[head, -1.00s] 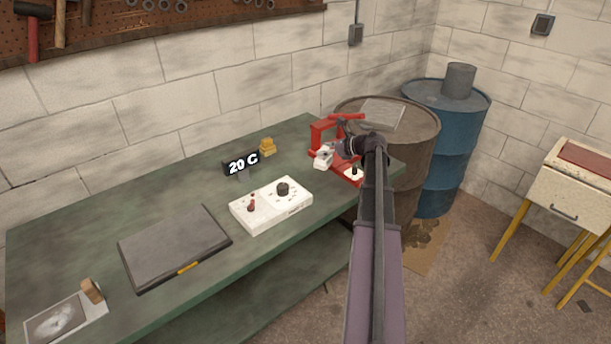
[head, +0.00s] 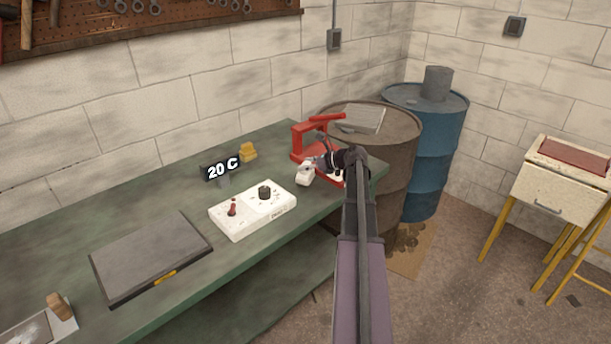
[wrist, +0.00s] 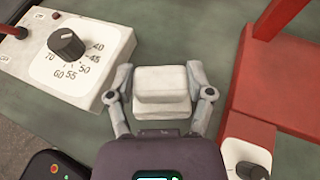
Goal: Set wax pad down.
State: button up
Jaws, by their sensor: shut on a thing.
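The wax pad looks like a small white block with rounded edges. In the wrist view the wax pad (wrist: 160,90) sits between the two fingers of my gripper (wrist: 160,85), which is shut on it from both sides. In the head view the pad (head: 304,176) shows as a white piece at the end of my gripper (head: 310,168), in front of the red press. Green bench top shows around it in the wrist view; I cannot tell whether the pad touches the bench.
The red press (head: 301,143) stands close to the right of my gripper. A white control box (head: 252,211) with a dial is to the left. A 20 C display (head: 222,168), a yellow block (head: 248,151) and a dark flat plate (head: 150,258) are also on the green bench (head: 190,301).

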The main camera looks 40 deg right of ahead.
aim_at(309, 172)
jog(key=shift+f, duration=0.1)
jog(key=shift+f+b, duration=1.8)
jog(key=shift+b, duration=0.1)
jog(key=shift+f, duration=0.15)
jog(key=o, duration=1.1)
jog(key=shift+o, duration=0.2)
jog(key=shift+r, duration=0.25)
jog(key=shift+s+d+r, duration=0.1)
jog(key=shift+s+d, duration=0.05)
jog(key=shift+s, duration=0.1)
jog(key=p+v, duration=0.4)
jog(key=v, duration=0.7)
jog(key=shift+p, duration=0.3)
